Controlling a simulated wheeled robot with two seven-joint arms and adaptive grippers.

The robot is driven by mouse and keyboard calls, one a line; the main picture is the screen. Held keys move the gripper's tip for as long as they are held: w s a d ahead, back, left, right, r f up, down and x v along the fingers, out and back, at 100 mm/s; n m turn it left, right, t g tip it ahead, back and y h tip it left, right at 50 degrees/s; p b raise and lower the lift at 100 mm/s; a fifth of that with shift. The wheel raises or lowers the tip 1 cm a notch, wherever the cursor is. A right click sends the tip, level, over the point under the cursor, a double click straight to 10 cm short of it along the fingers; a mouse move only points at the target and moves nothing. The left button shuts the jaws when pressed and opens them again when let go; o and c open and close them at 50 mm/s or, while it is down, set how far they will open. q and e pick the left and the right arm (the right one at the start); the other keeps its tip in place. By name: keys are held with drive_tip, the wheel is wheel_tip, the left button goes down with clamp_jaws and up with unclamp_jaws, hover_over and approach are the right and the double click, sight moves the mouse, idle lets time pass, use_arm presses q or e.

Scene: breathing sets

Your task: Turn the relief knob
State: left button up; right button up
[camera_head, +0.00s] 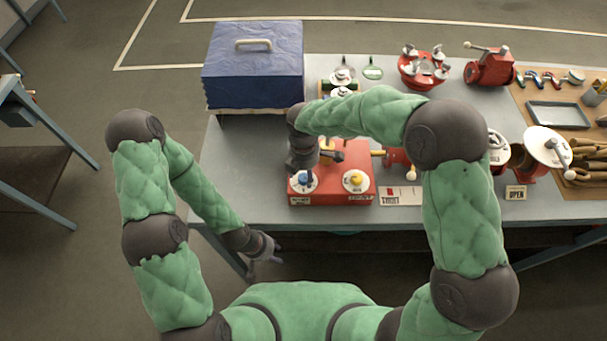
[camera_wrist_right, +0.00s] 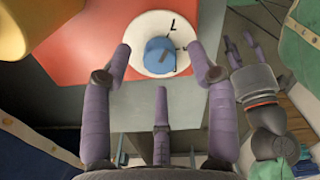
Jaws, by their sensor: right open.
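A red box (camera_head: 332,196) stands near the table's front edge with two knobs on white dials. The blue knob (camera_head: 306,177) is on the left and the yellow knob (camera_head: 356,178) on the right. I cannot tell from their labels which one is the relief knob. My right gripper (camera_head: 303,165) is over the left dial. In the right wrist view the blue knob (camera_wrist_right: 161,57) shows beyond the open, empty fingers (camera_wrist_right: 163,70), with no contact visible. My left gripper (camera_head: 268,250) hangs empty off the table's front edge, its fingers apart; it also shows in the wrist view (camera_wrist_right: 238,50).
A blue case (camera_head: 254,62) stands at the table's back left. A "STREET" card (camera_head: 400,197) and red fittings (camera_head: 398,160) lie right of the box. An "OPEN" card (camera_head: 516,192) stands farther right. The table (camera_head: 240,190) left of the box is bare.

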drive_tip(key=shift+f, duration=0.85)
drive_tip(key=shift+c, duration=0.3)
drive_tip(key=c, duration=1.1)
